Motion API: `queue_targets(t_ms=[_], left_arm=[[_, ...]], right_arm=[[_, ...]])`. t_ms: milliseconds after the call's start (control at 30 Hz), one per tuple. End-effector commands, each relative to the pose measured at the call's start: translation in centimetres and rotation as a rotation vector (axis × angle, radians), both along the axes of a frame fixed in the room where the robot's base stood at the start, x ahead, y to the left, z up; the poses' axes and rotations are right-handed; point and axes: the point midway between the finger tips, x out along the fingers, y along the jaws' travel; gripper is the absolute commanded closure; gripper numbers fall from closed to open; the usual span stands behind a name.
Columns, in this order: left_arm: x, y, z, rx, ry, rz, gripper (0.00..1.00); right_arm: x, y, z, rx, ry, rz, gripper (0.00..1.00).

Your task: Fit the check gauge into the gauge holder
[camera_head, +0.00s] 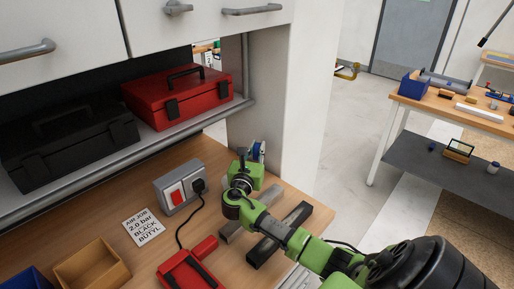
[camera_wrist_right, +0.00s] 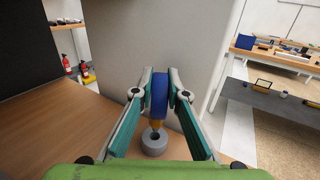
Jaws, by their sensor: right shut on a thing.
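My right gripper (camera_head: 254,160) reaches over the far end of the workbench in the head view. In the right wrist view the gripper (camera_wrist_right: 159,92) is shut on the check gauge (camera_wrist_right: 159,96), which has a blue body and a yellowish-orange lower end. The gauge looks roughly upright, and its blue body also shows in the head view (camera_head: 258,149). The gauge holder (camera_wrist_right: 154,147) is a grey round block with a dark hole on top. The gauge's lower end is right at the hole; I cannot tell whether it is inside or just above. My left gripper is not in view.
A grey wall panel (camera_head: 273,100) stands close beyond the gripper. On the bench are a dark bar (camera_head: 279,236), a switch box (camera_head: 178,190) with a cable, a red tool (camera_head: 187,270) and a wooden bin (camera_head: 92,272). A red toolbox (camera_head: 180,95) sits on the shelf.

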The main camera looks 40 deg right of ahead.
Motion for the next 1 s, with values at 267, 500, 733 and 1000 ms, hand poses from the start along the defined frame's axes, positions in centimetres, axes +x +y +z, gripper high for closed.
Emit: queue_targets(t_ms=[267,500,733,1000], left_arm=[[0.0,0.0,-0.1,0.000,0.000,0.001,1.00],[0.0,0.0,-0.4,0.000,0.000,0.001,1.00],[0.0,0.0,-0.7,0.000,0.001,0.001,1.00],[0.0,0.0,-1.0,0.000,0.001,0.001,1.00]], right_arm=[[0.0,0.0,-0.1,0.000,-0.001,0.001,1.00],[0.0,0.0,-0.6,0.000,-0.001,0.000,1.00],[0.0,0.0,-1.2,0.000,-0.001,0.001,1.00],[0.0,0.0,-1.9,0.001,-0.001,0.001,1.00]])
